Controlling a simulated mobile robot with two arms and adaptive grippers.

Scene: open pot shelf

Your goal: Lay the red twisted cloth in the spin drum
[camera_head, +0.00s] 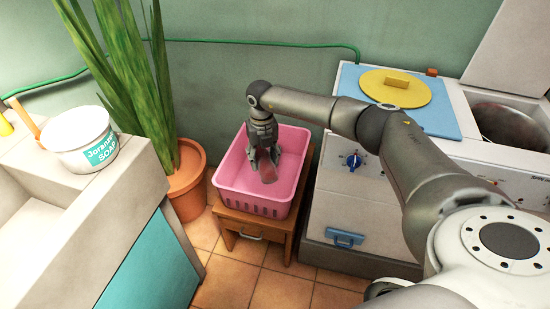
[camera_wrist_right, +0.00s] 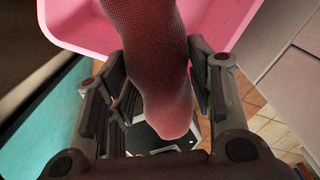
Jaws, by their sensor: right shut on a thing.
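My right gripper (camera_head: 264,160) points down into the pink basket (camera_head: 247,203). It is shut on the red twisted cloth (camera_head: 268,174), whose lower end shows below the fingers. In the right wrist view the cloth (camera_wrist_right: 160,70) runs between the two fingers (camera_wrist_right: 160,88), with the pink basket behind it. I cannot tell whether the cloth still touches the basket floor. The spin drum (camera_head: 505,122) is the open round well in the washer at the far right, its lid raised. My left gripper is out of view.
The basket stands on a small wooden stand (camera_head: 250,236). The washer (camera_head: 345,200), with a yellow lid (camera_head: 392,88) on its blue top, stands right of it. A potted plant (camera_head: 186,170) stands left, beside a sink unit with a soap tub (camera_head: 80,140). My right arm crosses above the washer.

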